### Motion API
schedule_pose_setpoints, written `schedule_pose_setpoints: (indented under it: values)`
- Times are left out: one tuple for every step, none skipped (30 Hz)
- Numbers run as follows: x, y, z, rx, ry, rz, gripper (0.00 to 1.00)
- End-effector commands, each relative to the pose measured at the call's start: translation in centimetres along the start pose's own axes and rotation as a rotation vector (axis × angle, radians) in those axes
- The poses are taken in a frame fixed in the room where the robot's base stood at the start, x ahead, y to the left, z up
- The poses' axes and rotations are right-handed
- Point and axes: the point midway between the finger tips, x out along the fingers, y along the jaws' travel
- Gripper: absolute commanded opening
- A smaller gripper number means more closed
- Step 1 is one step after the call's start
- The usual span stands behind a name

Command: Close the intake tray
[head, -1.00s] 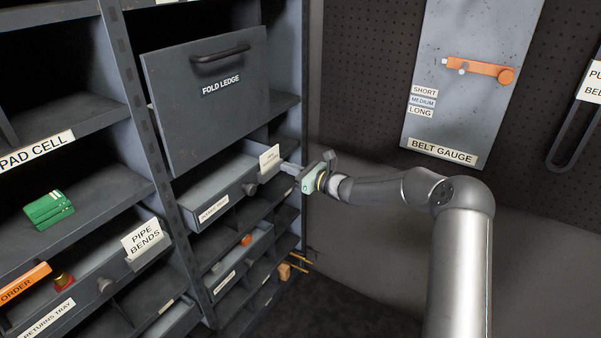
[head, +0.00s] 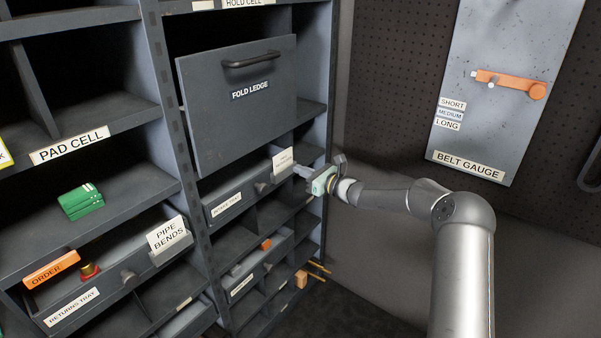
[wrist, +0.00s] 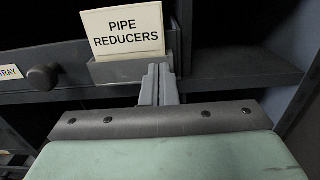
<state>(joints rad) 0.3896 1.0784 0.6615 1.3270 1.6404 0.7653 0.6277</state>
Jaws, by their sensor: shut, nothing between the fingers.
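The intake tray (head: 240,196) is a grey drawer under the fold ledge panel, with a round knob (head: 262,187) and a white label. It sits nearly in line with its cell; I cannot tell whether it is fully in. A white card reading PIPE REDUCERS (wrist: 122,30) stands in a holder at the tray's right end. My gripper (head: 299,170) is at that right end, fingers together and empty. In the wrist view, the fingertips (wrist: 158,70) are at the right part of the card holder and appear to touch the front.
The fold ledge (head: 237,115) hangs above the tray. At left, the returns tray (head: 100,306) sticks out with a pipe bends card (head: 167,234). A lower drawer (head: 246,278) is below. The belt gauge board (head: 500,90) is on the right wall.

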Motion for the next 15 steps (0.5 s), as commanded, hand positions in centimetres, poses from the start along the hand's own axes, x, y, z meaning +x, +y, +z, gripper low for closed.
schedule_pose_setpoints:
  values:
    - [-0.5, 0.0, 0.0, 0.000, 0.001, 0.000, 0.00]
    - [-0.8, 0.1, 0.0, 0.000, 0.001, 0.001, 0.00]
    - [-1.3, 0.1, 0.0, 0.000, 0.001, 0.001, 0.00]
    - [-1.8, 0.2, 0.0, 0.001, 0.002, 0.003, 0.00]
    - [-2.3, 0.3, 0.1, 0.001, 0.002, 0.004, 0.00]
    - [-3.1, 0.4, 0.1, 0.001, 0.001, 0.007, 0.00]
    - [-3.6, 0.6, 0.1, 0.001, 0.001, 0.009, 0.00]
    - [-4.5, 0.4, 0.0, 0.000, 0.002, 0.007, 0.00]
    - [-5.4, 0.5, 0.0, 0.000, 0.002, 0.008, 0.00]
    - [-6.2, 0.4, 0.0, 0.000, 0.001, 0.007, 0.00]
    - [-6.8, 0.5, 0.0, 0.001, 0.002, 0.008, 0.00]
    - [-7.8, 0.4, 0.0, 0.001, 0.002, 0.007, 0.00]
    - [-8.4, 0.5, 0.1, 0.000, 0.001, 0.008, 0.00]
    - [-9.0, 0.5, 0.0, 0.000, 0.001, 0.008, 0.00]
    - [-9.8, 0.4, 0.0, 0.000, 0.001, 0.008, 0.00]
